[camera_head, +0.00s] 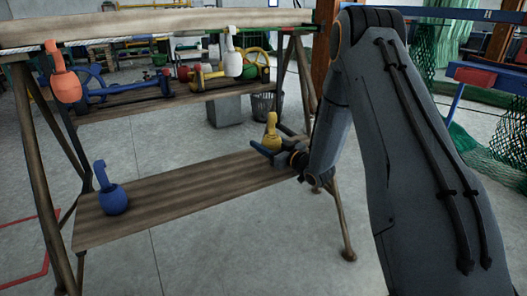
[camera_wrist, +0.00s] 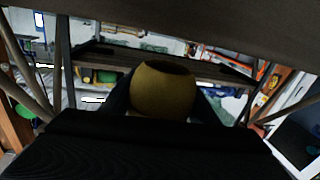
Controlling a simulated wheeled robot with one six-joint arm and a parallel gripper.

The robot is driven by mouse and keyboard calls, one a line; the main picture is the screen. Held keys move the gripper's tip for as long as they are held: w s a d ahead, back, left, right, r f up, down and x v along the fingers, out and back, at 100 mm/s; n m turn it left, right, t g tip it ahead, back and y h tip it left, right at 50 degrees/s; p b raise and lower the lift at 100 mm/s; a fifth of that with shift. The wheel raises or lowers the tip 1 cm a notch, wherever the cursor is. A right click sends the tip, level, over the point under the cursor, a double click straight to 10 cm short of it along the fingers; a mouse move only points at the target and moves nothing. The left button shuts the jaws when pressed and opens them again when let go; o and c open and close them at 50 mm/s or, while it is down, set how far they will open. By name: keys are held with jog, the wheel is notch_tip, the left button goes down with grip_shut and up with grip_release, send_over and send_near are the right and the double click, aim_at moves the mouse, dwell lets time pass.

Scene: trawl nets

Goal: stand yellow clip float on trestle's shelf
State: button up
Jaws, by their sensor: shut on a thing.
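The yellow clip float (camera_head: 271,140) is upright, its round body low and its clip pointing up, at the right end of the trestle's wooden shelf (camera_head: 190,196). My gripper (camera_head: 268,151) is shut on it, coming in from the right. In the wrist view the float's yellow body (camera_wrist: 163,90) fills the middle between the dark fingers. I cannot tell whether its base touches the shelf. A blue clip float (camera_head: 112,190) stands on the shelf's left end. An orange float (camera_head: 65,80) and a white float (camera_head: 233,58) hang from the rope along the trestle's top beam (camera_head: 150,27).
The shelf between the blue and yellow floats is bare. Trestle legs (camera_head: 40,180) frame it at both ends. Behind stand another bench (camera_head: 160,98) with coloured gear, a grey block (camera_head: 225,110) and a wire bin (camera_head: 264,106). Green netting (camera_head: 437,60) hangs at right.

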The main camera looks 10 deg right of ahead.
jog(key=shift+f, duration=1.45)
jog(key=shift+f, duration=0.2)
jog(key=o, duration=1.1)
jog(key=shift+c, duration=0.2)
jog(key=shift+r, duration=0.1)
